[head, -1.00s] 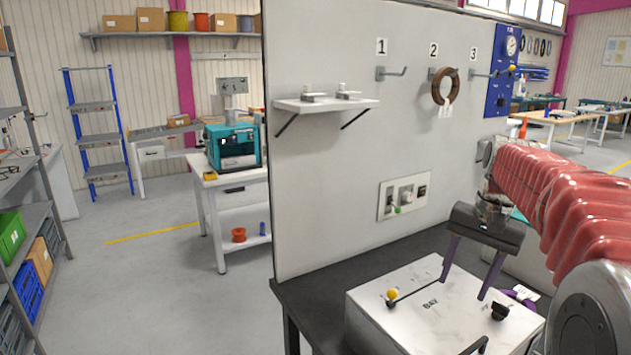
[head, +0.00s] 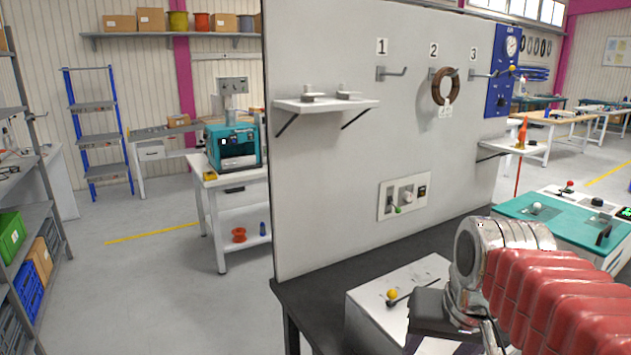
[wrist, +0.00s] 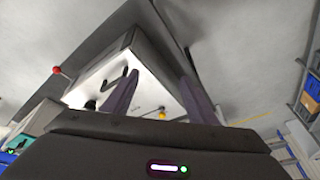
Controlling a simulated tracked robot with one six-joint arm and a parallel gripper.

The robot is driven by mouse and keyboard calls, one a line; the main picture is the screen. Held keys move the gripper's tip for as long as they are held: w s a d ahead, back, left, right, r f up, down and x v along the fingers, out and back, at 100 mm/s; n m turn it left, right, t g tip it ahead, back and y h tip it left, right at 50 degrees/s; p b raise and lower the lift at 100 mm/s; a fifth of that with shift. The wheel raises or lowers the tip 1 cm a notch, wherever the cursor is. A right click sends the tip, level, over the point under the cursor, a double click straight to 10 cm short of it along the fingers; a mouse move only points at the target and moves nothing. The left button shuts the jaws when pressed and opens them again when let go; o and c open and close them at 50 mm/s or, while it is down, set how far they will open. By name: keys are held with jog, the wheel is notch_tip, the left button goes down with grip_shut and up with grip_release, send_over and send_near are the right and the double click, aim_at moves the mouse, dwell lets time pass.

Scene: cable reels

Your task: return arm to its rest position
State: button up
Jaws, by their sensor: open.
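My gripper (head: 425,325) is low in the head view, in front of the white box, with its fingers mostly hidden or cut off by the frame edge. In the wrist view my gripper (wrist: 158,65) shows two purple fingers spread apart with nothing between them. My arm's red-sleeved section (head: 560,295) and metal joint fill the lower right of the head view. The white box (head: 368,318) with a yellow-knobbed lever (head: 392,294) stands on the dark bench, partly covered by my arm. The box also shows beyond the fingers in the wrist view (wrist: 150,90).
A grey panel (head: 330,190) rises behind the dark bench (head: 310,295). A brown cable coil (head: 437,88) with a tag hangs on hook 2; hook 1 (head: 395,72) is empty. The floor at left is clear.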

jog(key=s+a+f+n+t, duration=0.1)
jog(key=s+a+f+n, duration=0.1)
jog(key=s+f, duration=0.3)
jog(key=shift+s+a+f+t, duration=0.15)
jog(key=shift+s+a+t, duration=0.2)
jog(key=shift+s, duration=0.65)
